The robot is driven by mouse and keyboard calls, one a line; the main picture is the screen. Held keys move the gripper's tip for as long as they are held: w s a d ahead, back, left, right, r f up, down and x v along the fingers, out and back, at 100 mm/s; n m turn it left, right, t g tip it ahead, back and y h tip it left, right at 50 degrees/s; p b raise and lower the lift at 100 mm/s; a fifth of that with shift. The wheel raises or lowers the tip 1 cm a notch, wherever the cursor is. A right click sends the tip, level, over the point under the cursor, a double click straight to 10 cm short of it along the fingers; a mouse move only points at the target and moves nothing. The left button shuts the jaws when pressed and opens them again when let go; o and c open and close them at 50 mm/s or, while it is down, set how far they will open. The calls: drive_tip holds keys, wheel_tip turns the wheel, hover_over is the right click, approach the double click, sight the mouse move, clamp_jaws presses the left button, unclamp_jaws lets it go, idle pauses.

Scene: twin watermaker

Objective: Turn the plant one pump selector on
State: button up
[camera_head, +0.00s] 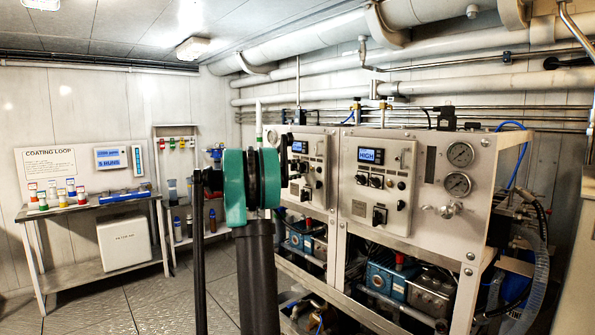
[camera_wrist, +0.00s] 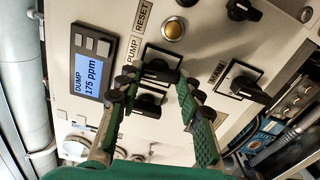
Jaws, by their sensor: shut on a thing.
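The pump selector (camera_wrist: 162,60) is a black knob on a square plate beside the PUMP label in the wrist view. My gripper (camera_wrist: 156,80) is shut on it, with one fingertip on each side. The fingers partly cover the knob, so its exact angle is hard to read. In the head view my green and black wrist stands before the left control panel (camera_head: 315,165), and my fingertips are hidden there. The panel display (camera_wrist: 93,68) reads DUMP, 175 ppm.
Close by are another black knob (camera_wrist: 149,104), the MAIN switch (camera_wrist: 243,85) and the amber RESET button (camera_wrist: 173,30). The right panel's display (camera_head: 371,155) reads HIGH, with gauges (camera_head: 459,155) beside it. A bench (camera_head: 95,204) stands left; floor between is open.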

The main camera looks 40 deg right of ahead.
drive_tip(key=shift+m, duration=0.9)
drive_tip(key=o, duration=1.2)
drive_tip(key=shift+c, duration=0.2)
drive_tip(key=a, duration=1.2)
drive_tip(key=shift+s, duration=0.45)
